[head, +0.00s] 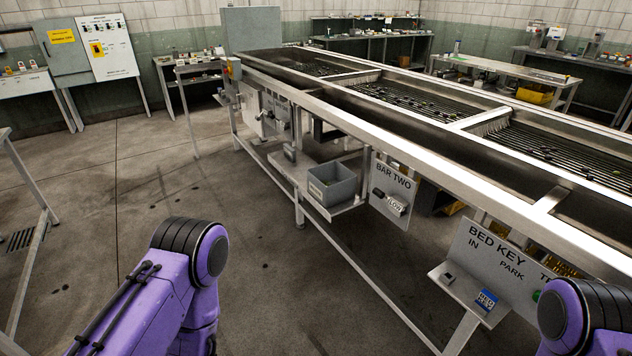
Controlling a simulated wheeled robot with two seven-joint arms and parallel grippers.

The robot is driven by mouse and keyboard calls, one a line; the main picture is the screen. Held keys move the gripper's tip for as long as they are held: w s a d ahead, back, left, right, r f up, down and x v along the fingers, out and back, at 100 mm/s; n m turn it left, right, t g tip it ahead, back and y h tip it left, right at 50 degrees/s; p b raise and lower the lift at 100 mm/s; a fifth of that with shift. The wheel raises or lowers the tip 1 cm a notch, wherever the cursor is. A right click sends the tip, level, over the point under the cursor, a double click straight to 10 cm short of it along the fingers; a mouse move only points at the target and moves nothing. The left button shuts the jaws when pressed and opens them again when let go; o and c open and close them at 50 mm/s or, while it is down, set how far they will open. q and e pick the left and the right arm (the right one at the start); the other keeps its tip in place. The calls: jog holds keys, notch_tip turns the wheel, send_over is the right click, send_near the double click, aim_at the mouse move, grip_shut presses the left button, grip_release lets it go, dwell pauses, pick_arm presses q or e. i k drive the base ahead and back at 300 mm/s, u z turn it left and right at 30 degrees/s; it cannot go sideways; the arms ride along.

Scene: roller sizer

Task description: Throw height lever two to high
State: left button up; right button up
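A grey panel marked BAR TWO (404,183) hangs on the near side of the long roller machine (330,92), right of the picture's middle. A small dark part and a pale tag reading LOW (396,206) are on its face. The lever's exact shape and position are too small to tell. No panel marked lever two can be read. My two purple arms show at the bottom left and bottom right, well short of the BAR TWO panel. Neither gripper is in view.
A panel lettered BED KEY, IN and PARK (497,254) stands at the right, with a small shelf (470,293) below it. A grey bin (333,184) sits on a low shelf. Benches line the back. The floor (255,250) left of the machine is clear.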

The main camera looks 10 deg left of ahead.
aim_at(382, 195)
jog(key=u, duration=0.6)
jog(key=i, duration=0.95)
jog(key=u, duration=0.15)
